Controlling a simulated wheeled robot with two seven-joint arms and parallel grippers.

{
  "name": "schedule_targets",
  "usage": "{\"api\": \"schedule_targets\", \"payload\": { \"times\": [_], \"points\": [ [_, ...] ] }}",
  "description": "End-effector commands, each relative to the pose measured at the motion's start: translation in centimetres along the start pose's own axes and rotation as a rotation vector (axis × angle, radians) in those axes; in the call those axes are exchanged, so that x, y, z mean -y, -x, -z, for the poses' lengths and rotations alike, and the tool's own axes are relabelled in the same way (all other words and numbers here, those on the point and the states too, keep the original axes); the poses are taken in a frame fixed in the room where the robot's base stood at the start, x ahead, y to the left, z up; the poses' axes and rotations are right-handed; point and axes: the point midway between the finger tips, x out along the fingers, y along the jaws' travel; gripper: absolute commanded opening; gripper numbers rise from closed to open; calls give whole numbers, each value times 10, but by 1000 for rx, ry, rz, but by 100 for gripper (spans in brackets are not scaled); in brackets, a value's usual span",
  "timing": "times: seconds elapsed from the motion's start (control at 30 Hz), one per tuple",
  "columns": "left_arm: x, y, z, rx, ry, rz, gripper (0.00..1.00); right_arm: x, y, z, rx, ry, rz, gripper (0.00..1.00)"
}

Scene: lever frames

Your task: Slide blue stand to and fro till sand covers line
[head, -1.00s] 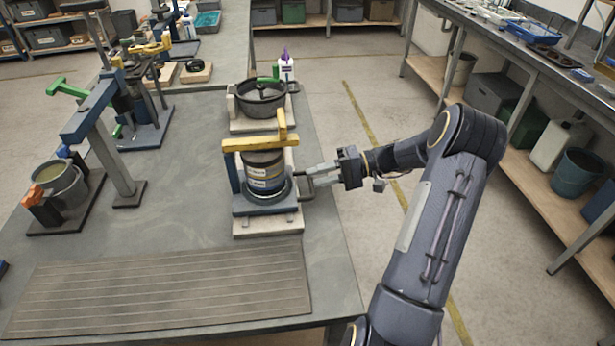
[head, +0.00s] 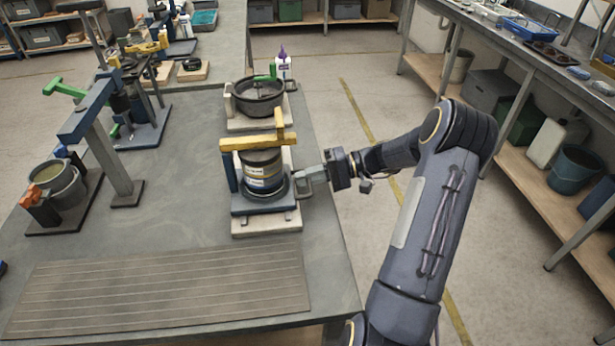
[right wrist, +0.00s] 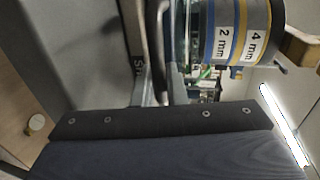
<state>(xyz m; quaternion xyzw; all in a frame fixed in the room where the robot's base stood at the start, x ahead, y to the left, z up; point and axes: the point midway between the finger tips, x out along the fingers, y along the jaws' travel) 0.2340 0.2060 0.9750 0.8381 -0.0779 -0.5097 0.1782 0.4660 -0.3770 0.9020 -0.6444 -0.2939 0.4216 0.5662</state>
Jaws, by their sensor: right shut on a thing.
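The blue stand (head: 262,205) sits on a pale base on the table. It carries a stack of round sieves (head: 262,168) under a yellow crossbar (head: 252,143). My right gripper (head: 305,181) is at the stand's right side, shut on its metal handle. In the right wrist view the handle (right wrist: 158,45) runs down toward the gripper, and the sieve stack (right wrist: 235,35) shows "2 mm" and "4 mm" labels. I cannot make out the sand or the line.
A lever frame (head: 100,140) and a pot (head: 58,185) are at left. A ribbed mat (head: 160,288) lies in front. The table's right edge is close beside the stand.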

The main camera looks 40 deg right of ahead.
Motion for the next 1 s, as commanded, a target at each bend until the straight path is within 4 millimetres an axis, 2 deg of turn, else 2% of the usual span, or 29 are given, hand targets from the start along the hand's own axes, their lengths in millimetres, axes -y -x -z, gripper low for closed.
{"api": "schedule_targets", "payload": {
  "times": [0.13, 0.3, 0.5, 0.9, 0.93, 1.0],
  "points": [
    [2, -5, -3, 0, 0, 0, 100, -3, 0, 13, 0, 3, -1, 0],
    [7, -16, -8, 0, 0, 0, 100, -4, -1, 50, -1, 6, -1, 0],
    [10, -21, -11, 0, 0, 0, 100, -3, 0, 79, -2, 3, -1, 0],
    [10, -21, -11, 0, 0, 0, 100, 1, 1, 86, -9, 3, -1, 0],
    [10, -21, -11, 0, 0, 0, 100, 1, 1, 86, -9, 3, -2, 16],
    [10, -21, -11, 0, 0, 0, 100, 1, 1, 86, -8, 3, -2, 25]
  ]
}}
